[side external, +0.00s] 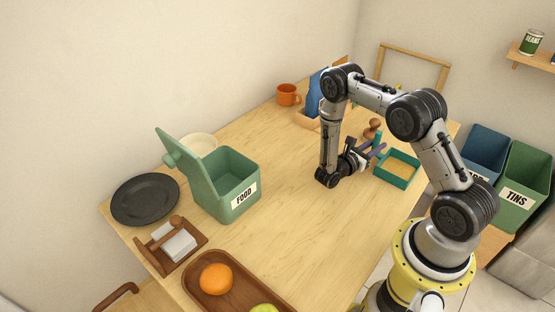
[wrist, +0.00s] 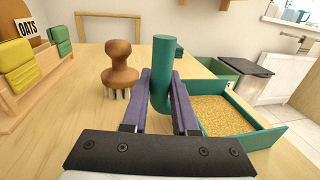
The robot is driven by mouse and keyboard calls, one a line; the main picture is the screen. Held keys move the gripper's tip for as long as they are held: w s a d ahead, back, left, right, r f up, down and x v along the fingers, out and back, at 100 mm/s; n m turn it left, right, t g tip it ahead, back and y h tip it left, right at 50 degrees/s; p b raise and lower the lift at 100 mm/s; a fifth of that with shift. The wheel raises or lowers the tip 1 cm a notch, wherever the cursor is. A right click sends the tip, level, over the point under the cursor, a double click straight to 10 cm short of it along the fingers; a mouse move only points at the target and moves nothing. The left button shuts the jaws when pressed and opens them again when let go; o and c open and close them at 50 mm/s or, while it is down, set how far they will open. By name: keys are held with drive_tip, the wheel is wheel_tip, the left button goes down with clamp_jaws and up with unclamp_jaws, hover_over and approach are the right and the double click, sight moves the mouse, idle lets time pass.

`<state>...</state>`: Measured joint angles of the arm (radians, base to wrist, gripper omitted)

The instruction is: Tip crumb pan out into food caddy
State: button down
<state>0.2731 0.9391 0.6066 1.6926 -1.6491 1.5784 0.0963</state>
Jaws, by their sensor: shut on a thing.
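The teal crumb pan (side external: 390,180) is at the right side of the table, level, with golden crumbs (side external: 397,167) inside. In the wrist view the pan (wrist: 262,137) is to the right, with its crumbs (wrist: 218,115) spread over its floor. My gripper (wrist: 161,78) is shut on the pan's upright teal handle (wrist: 162,60), a purple finger on each side. I cannot tell whether the pan touches the table. The green food caddy (side external: 222,180), labelled FOOD, stands at the left with its lid (side external: 178,150) tilted open. Its inside bottom is hidden.
A wooden brush (wrist: 120,70) stands just left of the handle. A black plate (side external: 145,200), white bowl (side external: 199,144), butter dish (side external: 172,245) and fruit tray (side external: 240,288) surround the caddy. The table between pan and caddy is clear. Bins (side external: 523,190) stand beyond the right edge.

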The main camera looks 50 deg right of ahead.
sight(378, 133)
drive_tip(key=shift+r, duration=2.55)
drive_tip(key=c, duration=1.3)
unclamp_jaws()
clamp_jaws()
